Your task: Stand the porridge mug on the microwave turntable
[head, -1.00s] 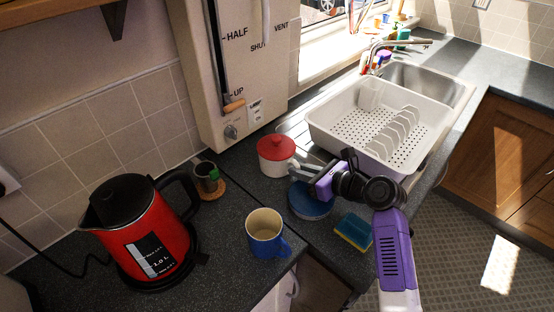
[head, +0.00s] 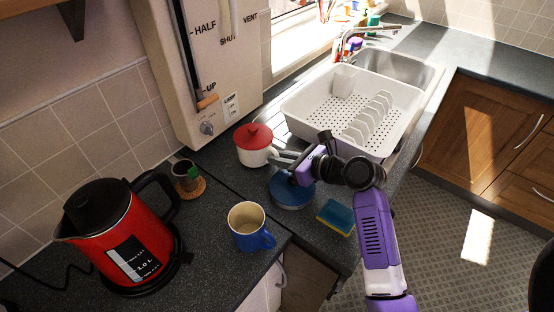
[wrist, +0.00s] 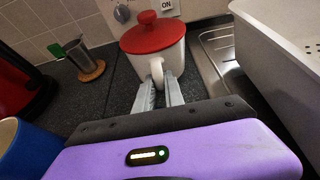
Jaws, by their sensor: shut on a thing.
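A white mug with a red lid (head: 254,148) stands on the dark worktop below the wall unit in the head view. In the wrist view the mug (wrist: 154,50) is upright, with its handle toward me. My gripper (head: 284,157) reaches it from the right. In the wrist view the gripper's fingers (wrist: 158,88) are closed on the mug's handle. Whether the mug's base touches the worktop is hard to tell. A blue mug (head: 249,227), open and cream inside, stands nearer the front edge. No microwave or turntable is in view.
A red kettle (head: 120,232) stands at left. A white dish rack (head: 300,110) stands by the sink (head: 405,72).

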